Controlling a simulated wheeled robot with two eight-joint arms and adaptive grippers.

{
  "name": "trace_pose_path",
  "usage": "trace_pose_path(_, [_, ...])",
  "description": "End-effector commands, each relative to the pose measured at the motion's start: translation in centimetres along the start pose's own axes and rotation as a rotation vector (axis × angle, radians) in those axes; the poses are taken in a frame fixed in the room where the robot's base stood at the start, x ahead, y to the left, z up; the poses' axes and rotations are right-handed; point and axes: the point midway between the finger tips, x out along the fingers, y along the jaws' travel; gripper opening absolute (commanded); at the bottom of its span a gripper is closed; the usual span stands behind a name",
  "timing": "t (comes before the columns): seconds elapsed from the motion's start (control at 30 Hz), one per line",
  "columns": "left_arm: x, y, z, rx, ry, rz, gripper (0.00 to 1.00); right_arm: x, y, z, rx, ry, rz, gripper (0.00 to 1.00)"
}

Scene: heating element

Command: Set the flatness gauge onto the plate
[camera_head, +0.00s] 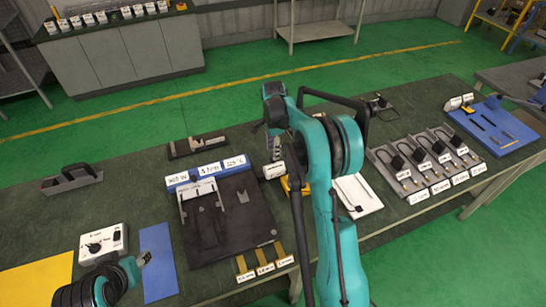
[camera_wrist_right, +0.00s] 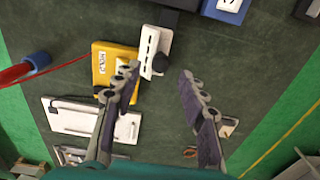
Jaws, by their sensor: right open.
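The dark plate (camera_head: 258,218), a wide black slab, lies left of centre on the bench in the head view, with a grey slotted piece on it. A white slotted bar with a black knob, perhaps the flatness gauge, lies beside a yellow meter in the right wrist view (camera_wrist_right: 150,42); a small white part of it seems to show in the head view (camera_head: 273,170). My right gripper (camera_wrist_right: 158,72) is open and empty above the bench, its fingertips near the bar's knob end. My left gripper (camera_head: 141,262) is at the lower left; its jaws are too small to judge.
The yellow meter (camera_wrist_right: 113,70) and a white panel (camera_head: 357,195) lie close to my right arm. Metal fixtures (camera_head: 425,160) stand to the right. A control box (camera_head: 103,243) and blue mat (camera_head: 158,263) lie left of the plate. The bench's back strip is mostly clear.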

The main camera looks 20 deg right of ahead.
Motion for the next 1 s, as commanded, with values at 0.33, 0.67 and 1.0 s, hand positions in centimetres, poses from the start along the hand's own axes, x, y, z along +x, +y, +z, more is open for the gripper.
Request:
trace_pose_path(0.33, [0.8, 0.0, 0.6, 0.000, 0.000, 0.000, 0.40, 5.1, 0.0, 0.0, -0.003, 0.000, -0.001, 0.42])
trace_pose_path(0.67, [0.8, 0.0, 0.5, 0.000, 0.000, 0.000, 0.40, 5.5, 0.0, 0.0, -0.003, 0.000, -0.002, 0.42])
trace_pose_path(1.0, [0.8, 0.0, 0.6, 0.000, 0.000, 0.000, 0.40, 5.5, -0.1, 0.0, -0.004, 0.000, -0.004, 0.00])
